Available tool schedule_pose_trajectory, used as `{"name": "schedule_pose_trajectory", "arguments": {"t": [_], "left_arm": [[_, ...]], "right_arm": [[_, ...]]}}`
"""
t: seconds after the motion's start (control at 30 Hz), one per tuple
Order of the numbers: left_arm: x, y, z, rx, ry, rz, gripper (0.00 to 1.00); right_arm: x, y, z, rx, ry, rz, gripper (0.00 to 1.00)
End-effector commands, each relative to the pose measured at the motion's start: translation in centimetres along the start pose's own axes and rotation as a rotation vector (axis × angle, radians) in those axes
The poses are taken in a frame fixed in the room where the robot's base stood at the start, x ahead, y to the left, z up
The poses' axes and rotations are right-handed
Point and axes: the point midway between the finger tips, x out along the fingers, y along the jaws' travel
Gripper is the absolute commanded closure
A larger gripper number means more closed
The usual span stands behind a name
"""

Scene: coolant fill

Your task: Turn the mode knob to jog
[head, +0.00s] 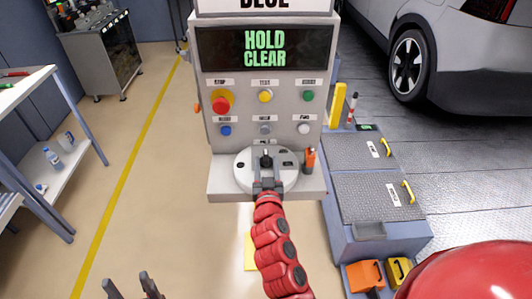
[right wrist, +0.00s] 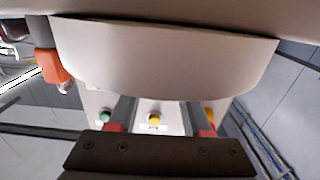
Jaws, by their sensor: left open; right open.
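The console (head: 208,130) stands ahead with its display (head: 264,48) reading "HOLD CLEAR". On its front ledge is a round white dial plate (head: 244,178) with dark marks and a small black knob (head: 266,154) at its middle. The knob's setting is too small to read. My right gripper (head: 267,179) is open at the near side of the plate, just below the knob in the picture. In the right wrist view a pale curved body (right wrist: 165,60) hides the knob, and the open fingers (right wrist: 160,118) show apart below it. My left gripper (head: 128,288) is open and empty at the bottom left.
A red button (head: 222,101) and several smaller coloured buttons sit on the console face. An orange-topped item (head: 310,160) stands right of the dial. Blue-grey steps (head: 375,192) stand to the right, a car (head: 450,70) behind. A white table (head: 30,95) is at the left.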

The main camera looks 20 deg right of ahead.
Motion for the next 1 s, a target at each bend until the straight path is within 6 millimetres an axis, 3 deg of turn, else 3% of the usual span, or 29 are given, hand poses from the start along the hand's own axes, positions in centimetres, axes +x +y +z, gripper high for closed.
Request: {"name": "schedule_pose_trajectory", "arguments": {"t": [0.2,0.57,0.83,1.0], "left_arm": [[0.8,0.0,-0.1,0.0,0.0,0.0,0.38],[0.8,0.0,-0.1,0.0,0.0,0.0,0.38],[0.8,0.0,-0.1,0.0,0.0,0.0,0.38],[0.8,0.0,-0.1,0.0,0.0,0.0,0.38]], "right_arm": [[2.4,0.0,-0.1,-0.002,0.0,0.002,0.51],[2.9,0.0,0.0,-0.001,0.0,0.0,0.51],[2.8,0.0,0.1,-0.001,0.0,0.0,0.96],[2.8,0.0,0.1,-0.001,0.0,0.0,1.0]]}}
